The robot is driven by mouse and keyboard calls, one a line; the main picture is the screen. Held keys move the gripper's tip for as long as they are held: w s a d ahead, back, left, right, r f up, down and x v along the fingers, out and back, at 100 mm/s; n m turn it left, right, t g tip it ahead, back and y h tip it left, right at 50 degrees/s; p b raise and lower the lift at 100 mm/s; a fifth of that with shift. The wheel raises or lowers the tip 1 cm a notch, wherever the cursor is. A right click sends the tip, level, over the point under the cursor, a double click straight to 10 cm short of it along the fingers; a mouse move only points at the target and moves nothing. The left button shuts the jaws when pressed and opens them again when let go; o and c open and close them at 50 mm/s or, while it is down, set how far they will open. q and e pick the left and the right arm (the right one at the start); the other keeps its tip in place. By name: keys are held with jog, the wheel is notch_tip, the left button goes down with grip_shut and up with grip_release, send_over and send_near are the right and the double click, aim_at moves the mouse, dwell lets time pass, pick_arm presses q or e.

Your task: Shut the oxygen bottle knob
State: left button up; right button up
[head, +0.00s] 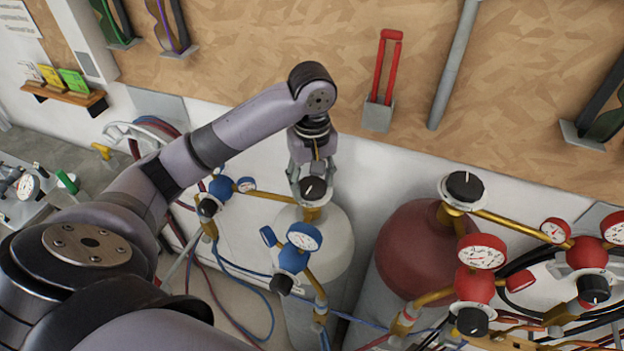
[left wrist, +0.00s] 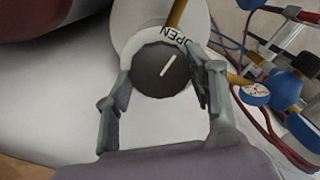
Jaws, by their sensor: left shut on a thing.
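The oxygen bottle (head: 335,243) is the white cylinder in the middle of the head view, with blue gauges. Its black knob (head: 313,189) sits on top and also shows in the left wrist view (left wrist: 158,70), with a white pointer line and the word OPEN beside it. The line points up and to the right in the wrist view, toward the lettering. My left gripper (head: 313,183) comes down from above with one finger on each side of the knob, shut on it. My right gripper is not in view.
A red bottle (head: 408,250) with its own black knob (head: 464,187) and red gauges (head: 481,251) stands to the right. Blue gauges (head: 304,237) and hoses crowd the front of the white bottle. A wood-panelled wall (head: 350,50) with hung tools is behind.

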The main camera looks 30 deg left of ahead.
pick_arm(q)
jog(key=m, duration=0.4)
jog(key=shift+m, duration=0.4)
jog(key=m, duration=0.4)
jog(key=shift+m, duration=0.3)
jog(key=m, duration=1.2)
jog(key=shift+m, duration=0.3)
jog(key=m, duration=0.9)
jog(key=shift+m, duration=1.9)
